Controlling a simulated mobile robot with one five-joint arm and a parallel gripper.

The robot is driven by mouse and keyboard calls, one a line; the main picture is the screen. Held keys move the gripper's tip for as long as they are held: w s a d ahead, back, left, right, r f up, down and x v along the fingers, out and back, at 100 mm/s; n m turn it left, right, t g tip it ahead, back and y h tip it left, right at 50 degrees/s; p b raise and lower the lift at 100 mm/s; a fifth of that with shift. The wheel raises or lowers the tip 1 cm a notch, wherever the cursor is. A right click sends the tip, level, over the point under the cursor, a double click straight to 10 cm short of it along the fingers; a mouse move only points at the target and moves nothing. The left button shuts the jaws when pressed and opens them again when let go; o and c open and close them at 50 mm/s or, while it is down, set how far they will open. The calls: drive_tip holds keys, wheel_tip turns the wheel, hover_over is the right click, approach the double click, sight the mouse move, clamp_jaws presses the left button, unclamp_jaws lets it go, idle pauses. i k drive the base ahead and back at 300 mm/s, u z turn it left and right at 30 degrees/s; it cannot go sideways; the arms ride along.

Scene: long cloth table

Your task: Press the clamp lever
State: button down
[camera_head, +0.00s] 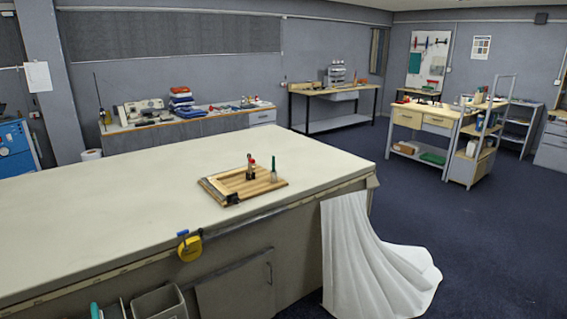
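A wooden board (222,187) lies flat on the long table (130,209), near its right end and front edge. A small dark clamp with a red-tipped lever (251,162) stands upright on the board. A green-handled tool (274,166) stands upright just right of it. A small black fitting (233,199) sits at the board's front edge. The clamp is small in this view, so I cannot tell its exact lever position. My gripper is not in view.
A yellow tape measure (190,248) hangs on the table's front edge. White cloth (362,255) drapes from the right end onto the floor. The tabletop left of the board is clear. Floor at the right (480,230) is open. Workbenches stand behind.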

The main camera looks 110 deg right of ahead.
sight(250, 161)
drive_tip(key=k, duration=1.5)
drive_tip(key=z, duration=1.75)
drive_tip(key=i, duration=0.95)
